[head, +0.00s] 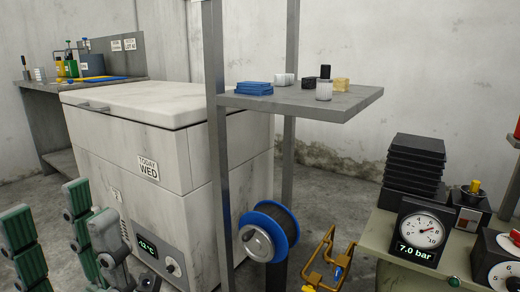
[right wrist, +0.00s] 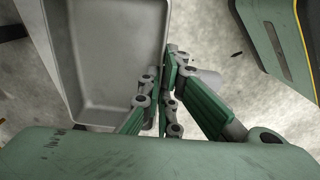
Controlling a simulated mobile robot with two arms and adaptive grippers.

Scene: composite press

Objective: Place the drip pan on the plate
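The drip pan (right wrist: 108,62), a grey rectangular tray with raised walls, shows in the right wrist view at the upper left. My right gripper (right wrist: 168,75) is shut on its right wall, with green fingers close together on the rim. The pan and my right gripper do not show in the head view. My left gripper (head: 52,210), with green padded fingers, is at the lower left of the head view. Its fingers are spread apart and nothing shows between them. I cannot make out the plate in either view.
A white chest freezer (head: 160,150) stands behind my left gripper. A grey shelf (head: 350,100) on posts holds small items. A blue-rimmed spool (head: 268,232) and a yellow wire frame (head: 322,262) stand below it. A bench with a 7.0 bar gauge (head: 420,232) and stacked black trays (head: 412,165) is right.

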